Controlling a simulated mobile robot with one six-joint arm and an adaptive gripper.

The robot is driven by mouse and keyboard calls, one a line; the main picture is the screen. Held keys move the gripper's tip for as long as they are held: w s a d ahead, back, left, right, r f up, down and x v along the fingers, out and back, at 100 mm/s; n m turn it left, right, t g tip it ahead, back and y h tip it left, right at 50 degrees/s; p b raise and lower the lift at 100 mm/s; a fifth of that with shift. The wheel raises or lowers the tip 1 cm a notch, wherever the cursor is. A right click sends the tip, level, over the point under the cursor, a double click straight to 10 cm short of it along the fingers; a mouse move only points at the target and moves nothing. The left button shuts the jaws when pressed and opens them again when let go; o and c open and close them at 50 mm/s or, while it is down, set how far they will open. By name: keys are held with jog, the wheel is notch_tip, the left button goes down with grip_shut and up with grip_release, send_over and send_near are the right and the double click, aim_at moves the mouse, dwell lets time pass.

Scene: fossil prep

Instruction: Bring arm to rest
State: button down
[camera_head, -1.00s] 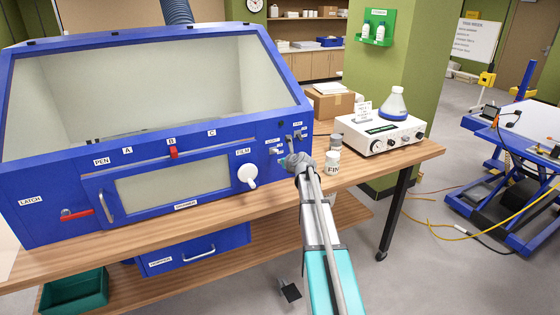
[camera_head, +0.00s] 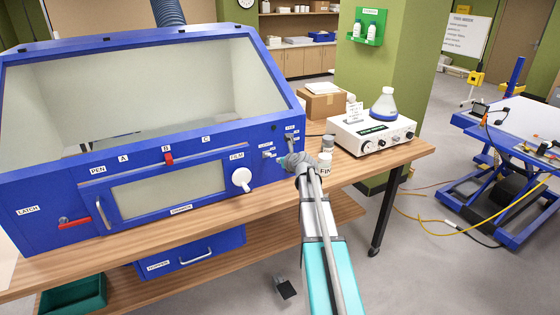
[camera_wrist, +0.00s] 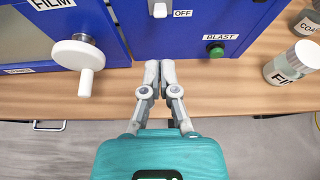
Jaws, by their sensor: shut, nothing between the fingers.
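My gripper (camera_head: 292,160) reaches toward the right end of the blue cabinet's (camera_head: 60,180) front, above the wooden bench. In the wrist view my gripper (camera_wrist: 160,66) has its two fingertips together with nothing between them. The fingertips are near the cabinet's lower front edge, below a white switch (camera_wrist: 159,9) marked OFF and left of a green BLAST button (camera_wrist: 216,51). I cannot tell whether they touch the cabinet. The white FILM knob (camera_wrist: 82,54) is to their left.
Labelled jars (camera_wrist: 293,63) stand on the bench (camera_head: 350,172) just right of my gripper. A white instrument (camera_head: 345,138) with a flask (camera_head: 387,104) is farther right. A blue lift table (camera_head: 500,180) and a yellow cable (camera_head: 440,221) occupy the floor at right.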

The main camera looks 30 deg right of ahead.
dwell(0.4)
jog(key=s+a+f+n+g+y, duration=0.1)
jog(key=s+a+f+n+g, duration=0.1)
jog(key=s+a+n, duration=0.35)
jog(key=s+a+f+n+g+y, duration=0.1)
jog(key=s+a+f+n+g, duration=0.15)
jog(key=a+n, duration=0.55)
jog(key=s+a+f+n+g+y, duration=0.1)
jog(key=s+a+f+n+g, duration=0.15)
jog(key=s+a+n, duration=0.4)
jog(key=s+a+f+n+g+h, duration=0.1)
jog(key=s+a+f+n+g, duration=0.1)
jog(key=s+a+n, duration=0.3)
jog(key=s+a+f+n+g+h, duration=0.1)
jog(key=s+a+n+g, duration=0.3)
jog(key=s+n, duration=0.7)
jog(key=shift+s+a+f+h, duration=0.15)
jog(key=shift+a+f+h, duration=0.3)
jog(key=shift+a, duration=0.5)
